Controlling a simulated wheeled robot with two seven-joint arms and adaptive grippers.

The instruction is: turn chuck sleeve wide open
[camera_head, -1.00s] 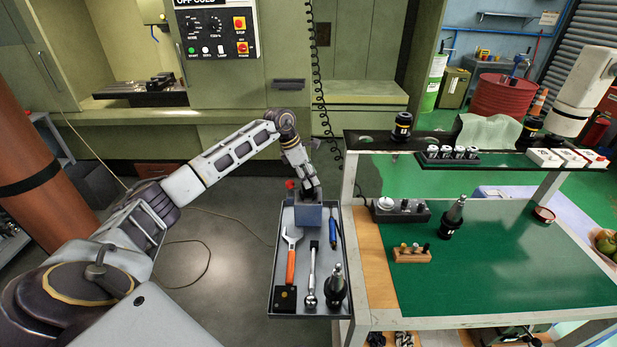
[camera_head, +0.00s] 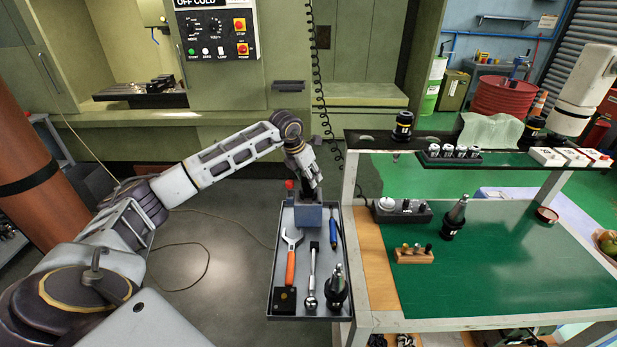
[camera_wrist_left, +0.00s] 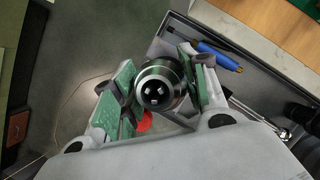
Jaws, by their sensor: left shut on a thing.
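The chuck (camera_wrist_left: 164,84) shows in the left wrist view as a round steel sleeve with a dark bore and small bright jaws inside, seen end-on. How far apart the jaws stand is hard to tell. My left gripper (camera_wrist_left: 168,88) has its green-padded fingers on both sides of the sleeve and is shut on it. In the head view my left gripper (camera_head: 311,184) points down over a blue-grey block (camera_head: 308,217) at the far end of the tray, and its fingers mostly hide the chuck there. My right gripper is not in view.
The grey tray (camera_head: 272,277) also holds an orange-handled wrench (camera_head: 291,262), a ratchet (camera_head: 312,277), a blue-handled tool (camera_head: 333,230) and a black tool holder (camera_head: 337,289). A red knob (camera_head: 290,186) stands beside the block. The green-topped cart (camera_head: 500,265) is on the right.

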